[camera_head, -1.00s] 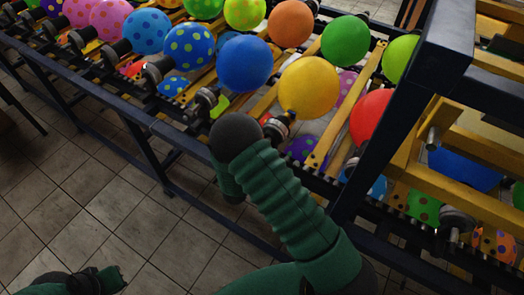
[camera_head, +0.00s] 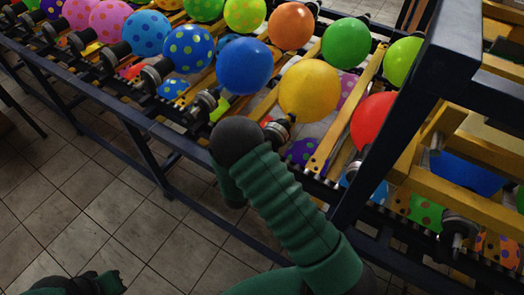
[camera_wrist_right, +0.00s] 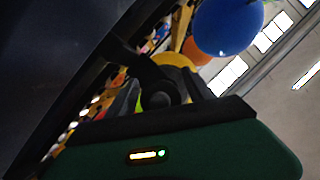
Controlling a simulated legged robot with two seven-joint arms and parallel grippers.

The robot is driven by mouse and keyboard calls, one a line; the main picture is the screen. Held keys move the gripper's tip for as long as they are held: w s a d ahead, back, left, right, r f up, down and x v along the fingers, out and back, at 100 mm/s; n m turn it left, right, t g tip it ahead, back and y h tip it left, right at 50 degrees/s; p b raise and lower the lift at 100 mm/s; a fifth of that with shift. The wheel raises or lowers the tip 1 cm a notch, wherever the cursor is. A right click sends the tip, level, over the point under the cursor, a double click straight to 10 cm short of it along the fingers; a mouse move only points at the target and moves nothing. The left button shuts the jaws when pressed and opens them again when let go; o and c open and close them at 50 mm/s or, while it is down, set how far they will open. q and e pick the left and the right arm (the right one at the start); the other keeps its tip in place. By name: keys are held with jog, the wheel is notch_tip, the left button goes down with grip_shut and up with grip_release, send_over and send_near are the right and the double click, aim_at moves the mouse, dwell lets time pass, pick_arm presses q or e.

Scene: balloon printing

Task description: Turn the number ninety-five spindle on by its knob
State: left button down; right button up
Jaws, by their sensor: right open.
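The nearest spindle (camera_head: 278,130) to my right arm carries a yellow balloon (camera_head: 309,91) on the rack. No spindle number is legible, so I cannot tell which is ninety-five. My right forearm reaches up to this spindle in the head view; its gripper is hidden there behind the wrist. In the right wrist view my right gripper (camera_wrist_right: 162,92) is open, its fingers on either side of a dark rounded knob-like part (camera_wrist_right: 158,97). I cannot tell whether they touch it. My left gripper (camera_head: 112,280) is at the bottom left, far from the rack, partly cut off.
More spindles with balloons run along the rack, including a blue balloon (camera_head: 244,66) and a red balloon (camera_head: 373,120). A dark frame post (camera_head: 395,135) stands right of my right arm. The tiled floor (camera_head: 100,205) at left is clear.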

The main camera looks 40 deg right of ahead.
jog(key=b+v, duration=0.1)
jog(key=v, duration=1.6)
jog(key=shift+f, duration=0.1)
